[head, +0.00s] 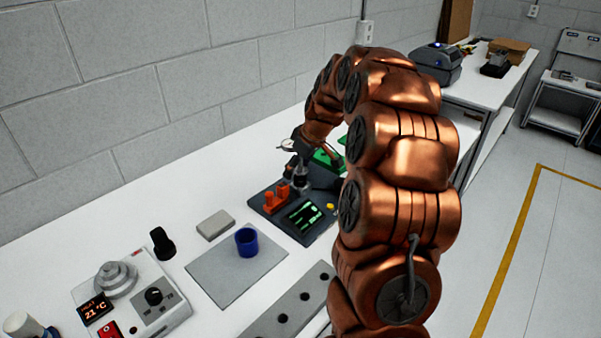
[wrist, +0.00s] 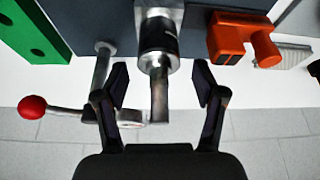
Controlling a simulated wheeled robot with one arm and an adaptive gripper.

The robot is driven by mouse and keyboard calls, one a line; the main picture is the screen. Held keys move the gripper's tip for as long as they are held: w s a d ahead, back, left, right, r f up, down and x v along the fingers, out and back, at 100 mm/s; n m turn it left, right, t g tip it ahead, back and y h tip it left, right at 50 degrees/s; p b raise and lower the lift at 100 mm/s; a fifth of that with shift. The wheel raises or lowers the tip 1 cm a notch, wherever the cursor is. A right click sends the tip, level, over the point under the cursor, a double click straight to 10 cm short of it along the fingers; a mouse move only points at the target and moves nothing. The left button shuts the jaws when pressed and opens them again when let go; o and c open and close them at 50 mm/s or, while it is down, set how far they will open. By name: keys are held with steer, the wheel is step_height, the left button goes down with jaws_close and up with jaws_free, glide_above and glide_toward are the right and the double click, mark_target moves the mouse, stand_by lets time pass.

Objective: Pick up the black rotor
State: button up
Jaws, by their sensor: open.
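A dark cylinder with a silver collar and a thin metal shaft (wrist: 157,38) stands out from the dark instrument block in the wrist view. It may be the black rotor, but I cannot be sure. My gripper (wrist: 160,98) is open, with one finger on each side of the shaft's end and visible gaps to both. In the head view my gripper (head: 303,150) is at the instrument (head: 322,226), above its silver spindle (head: 300,180); its fingertips are hard to make out. A separate black knob-shaped part (head: 161,243) stands on the bench at the left.
A blue cup (head: 247,243) stands on a grey mat (head: 225,278), beside a grey block (head: 215,225). Orange clamps (wrist: 243,40) and a red-tipped lever (wrist: 32,107) flank the shaft. A heater unit (head: 150,300) and a holed plate (head: 292,310) lie nearer.

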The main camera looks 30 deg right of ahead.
steer(key=shift+c, duration=0.4)
jaws_close()
stand_by(0.4)
